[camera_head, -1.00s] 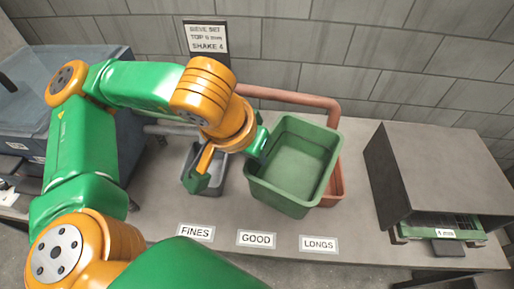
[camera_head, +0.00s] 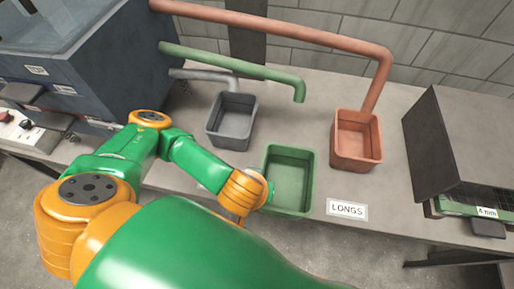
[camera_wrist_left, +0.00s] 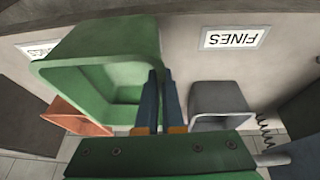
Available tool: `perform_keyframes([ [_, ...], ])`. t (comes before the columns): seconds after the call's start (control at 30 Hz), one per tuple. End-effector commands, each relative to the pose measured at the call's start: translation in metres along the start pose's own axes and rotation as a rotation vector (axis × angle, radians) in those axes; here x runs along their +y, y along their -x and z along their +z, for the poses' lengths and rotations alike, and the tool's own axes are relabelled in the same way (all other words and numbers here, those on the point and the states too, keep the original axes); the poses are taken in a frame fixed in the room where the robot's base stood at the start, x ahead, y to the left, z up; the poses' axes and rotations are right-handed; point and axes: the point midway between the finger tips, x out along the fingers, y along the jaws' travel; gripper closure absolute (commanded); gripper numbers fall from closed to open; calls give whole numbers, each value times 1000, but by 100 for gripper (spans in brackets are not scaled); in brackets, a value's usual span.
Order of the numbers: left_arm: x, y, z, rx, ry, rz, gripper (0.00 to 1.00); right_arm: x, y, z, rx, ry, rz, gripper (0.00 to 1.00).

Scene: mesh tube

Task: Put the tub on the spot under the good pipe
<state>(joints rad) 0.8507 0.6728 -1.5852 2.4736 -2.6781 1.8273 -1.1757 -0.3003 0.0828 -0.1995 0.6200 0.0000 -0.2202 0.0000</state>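The green tub (camera_head: 290,180) is at the front of the bench, in front of the end of the green pipe (camera_head: 299,92). It looks upright and empty. I cannot tell whether its base touches the bench. My left gripper (camera_head: 266,192) is at its left side, and the arm partly hides it. In the left wrist view, the two blue fingers (camera_wrist_left: 160,100) are close together on the wall of the green tub (camera_wrist_left: 100,60). The bench below the green pipe's end is bare. My right gripper is not in view.
A grey tub (camera_head: 232,120) stands under the grey pipe at left, and a red tub (camera_head: 357,140) under the red pipe (camera_head: 290,32) at right. The LONGS label (camera_head: 347,209) lies at the front edge. A grey housing (camera_head: 450,150) stands at right.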

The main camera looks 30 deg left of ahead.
Motion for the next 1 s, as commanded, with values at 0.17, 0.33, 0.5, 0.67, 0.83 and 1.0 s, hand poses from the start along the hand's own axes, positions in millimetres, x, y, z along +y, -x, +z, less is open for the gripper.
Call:
perform_keyframes([
  [0.17, 1, -18, -19, 6, 9, 2, 100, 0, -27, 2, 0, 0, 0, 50],
  [0.33, 1, -24, -30, 6, 12, 0, 100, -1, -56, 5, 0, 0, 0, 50],
  [0.5, 0, -26, -38, 7, 3, 5, 100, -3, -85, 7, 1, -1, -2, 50],
  [0.67, -1, -26, -66, 1, 7, 0, 100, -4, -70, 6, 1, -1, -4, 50],
  [0.83, 0, -38, -92, 1, 5, 0, 100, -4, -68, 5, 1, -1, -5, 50],
  [1.0, 0, -50, -118, 2, 5, 2, 100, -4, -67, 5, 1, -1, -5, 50],
])
